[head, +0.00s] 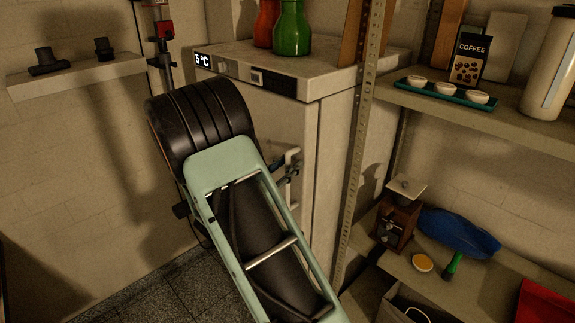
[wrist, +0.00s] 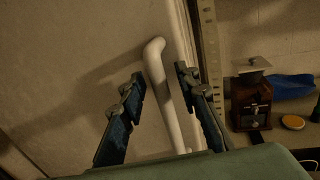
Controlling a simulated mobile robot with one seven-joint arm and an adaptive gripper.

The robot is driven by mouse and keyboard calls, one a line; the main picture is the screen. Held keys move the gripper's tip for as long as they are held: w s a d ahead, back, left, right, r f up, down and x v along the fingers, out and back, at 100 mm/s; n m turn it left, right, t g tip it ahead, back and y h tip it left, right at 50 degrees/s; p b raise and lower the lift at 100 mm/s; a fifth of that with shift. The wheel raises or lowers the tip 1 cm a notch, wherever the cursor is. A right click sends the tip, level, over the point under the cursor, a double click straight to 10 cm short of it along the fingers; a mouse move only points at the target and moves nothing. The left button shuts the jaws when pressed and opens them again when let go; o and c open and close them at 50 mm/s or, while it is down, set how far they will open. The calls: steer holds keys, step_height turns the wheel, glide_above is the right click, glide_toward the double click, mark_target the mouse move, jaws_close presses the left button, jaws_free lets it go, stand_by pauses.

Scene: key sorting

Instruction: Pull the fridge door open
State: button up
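The pale fridge (head: 320,130) stands against the wall, with a 5°C display on its front top edge. Its door looks shut; much of it is hidden behind my arm in the head view, and it fills the left of the wrist view (wrist: 80,50). The white bar handle (wrist: 163,90) runs between my two blue-padded fingers. My gripper (wrist: 159,77) is open around the handle, with a visible gap on each side. In the head view a bit of the handle (head: 293,153) and gripper (head: 283,168) shows beside my arm.
Red (head: 266,22) and green (head: 292,28) bottles stand on the fridge. A metal shelf post (head: 362,120) rises close right of it. The shelves hold a coffee bag (head: 468,60), a cup tray (head: 425,91), a grinder (head: 398,222) and a blue cloth (head: 458,232). Floor (head: 150,295) shows lower left.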

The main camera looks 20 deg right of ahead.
jaws_close()
stand_by(0.5)
